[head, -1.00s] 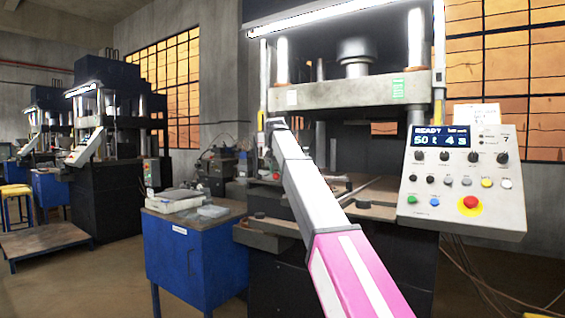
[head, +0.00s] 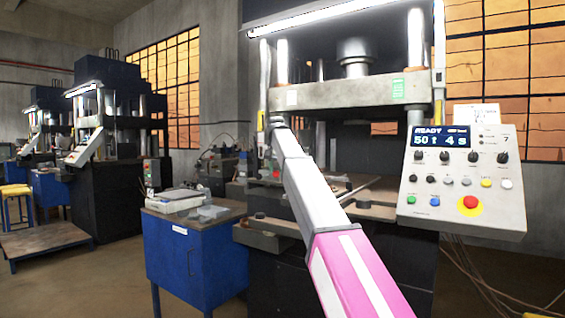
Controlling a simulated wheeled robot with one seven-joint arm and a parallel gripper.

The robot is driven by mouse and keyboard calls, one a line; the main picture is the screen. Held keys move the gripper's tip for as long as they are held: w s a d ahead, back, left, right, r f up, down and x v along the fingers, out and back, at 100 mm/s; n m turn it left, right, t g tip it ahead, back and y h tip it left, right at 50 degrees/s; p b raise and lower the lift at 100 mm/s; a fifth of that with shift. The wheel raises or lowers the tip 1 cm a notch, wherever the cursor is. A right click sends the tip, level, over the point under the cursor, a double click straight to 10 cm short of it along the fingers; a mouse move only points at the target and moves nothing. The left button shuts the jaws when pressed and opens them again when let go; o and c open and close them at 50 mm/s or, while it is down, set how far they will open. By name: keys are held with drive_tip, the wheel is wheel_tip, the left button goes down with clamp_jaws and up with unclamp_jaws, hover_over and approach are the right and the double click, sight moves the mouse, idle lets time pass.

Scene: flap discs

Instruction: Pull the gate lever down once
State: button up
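My white and pink arm reaches from the lower right up to the left side of the press. Its gripper does not show; the far end of the arm hides it or it lies beyond. The press (head: 360,93) stands in the middle with a lit lamp across its top. I cannot clearly make out a gate lever. A thin grey rod (head: 358,188) slants over the press bed behind my arm, and I cannot tell whether it is the lever. The control panel (head: 464,180) at the right reads READY, 50 t, 4 s.
A blue cabinet (head: 190,255) with a pale tray on top stands left of the press. More presses (head: 105,140), a low platform (head: 45,240) and a yellow stool (head: 16,195) are farther left. Cables hang below the panel. Bare floor shows at the lower left.

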wheel_tip(320, 180, up, 9)
idle(0.9)
idle(0.4)
